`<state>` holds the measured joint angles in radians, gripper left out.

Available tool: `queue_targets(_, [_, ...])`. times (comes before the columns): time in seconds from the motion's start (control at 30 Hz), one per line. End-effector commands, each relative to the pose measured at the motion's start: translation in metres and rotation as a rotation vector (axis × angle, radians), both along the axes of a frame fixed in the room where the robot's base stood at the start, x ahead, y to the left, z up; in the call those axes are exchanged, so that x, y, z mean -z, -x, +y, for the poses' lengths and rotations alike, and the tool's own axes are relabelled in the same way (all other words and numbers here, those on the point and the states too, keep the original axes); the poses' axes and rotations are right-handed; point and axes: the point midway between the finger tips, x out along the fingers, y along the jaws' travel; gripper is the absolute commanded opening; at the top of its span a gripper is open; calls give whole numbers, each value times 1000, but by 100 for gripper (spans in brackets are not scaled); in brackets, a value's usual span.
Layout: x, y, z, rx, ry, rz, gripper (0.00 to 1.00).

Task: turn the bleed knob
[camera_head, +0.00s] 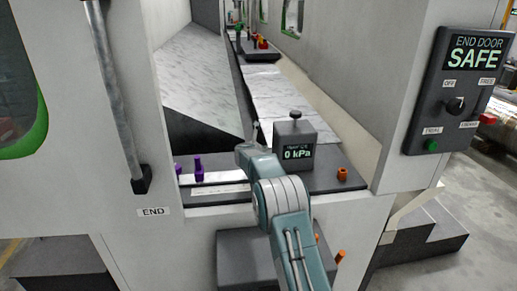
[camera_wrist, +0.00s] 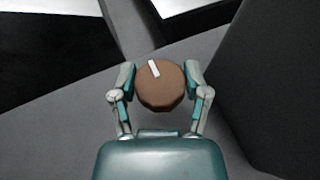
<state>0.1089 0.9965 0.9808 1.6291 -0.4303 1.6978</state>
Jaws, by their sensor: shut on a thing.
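The knob (camera_wrist: 160,90) is round and brown with a white pointer mark on top. In the wrist view the mark points up and slightly left. My gripper (camera_wrist: 161,78) has one finger on each side of the knob and is shut on it. In the head view my gripper (camera_head: 254,138) is beside the left of a grey gauge box (camera_head: 295,150), whose display reads "0 kPa". The knob is hidden behind my arm in that view.
Purple fittings (camera_head: 198,168) stand left of my gripper, and an orange fitting (camera_head: 342,174) stands to the right. A panel (camera_head: 460,90) reading "END DOOR SAFE" is on the right wall. A long narrow channel runs away behind the gauge box.

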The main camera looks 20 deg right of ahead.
Motion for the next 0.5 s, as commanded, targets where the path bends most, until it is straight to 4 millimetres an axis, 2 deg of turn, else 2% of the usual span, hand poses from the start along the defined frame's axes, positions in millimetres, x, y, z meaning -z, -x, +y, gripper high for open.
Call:
queue_targets(0.03, [1, 0, 2, -3, -1, 1, 13])
queue_targets(0.07, [1, 0, 2, -3, -1, 1, 74])
queue_targets(0.1, [1, 0, 2, -3, -1, 1, 92])
queue_targets(0.13, [0, 0, 2, -3, -1, 1, 96])
queue_targets(0.5, [0, 0, 1, 0, 0, 0, 96])
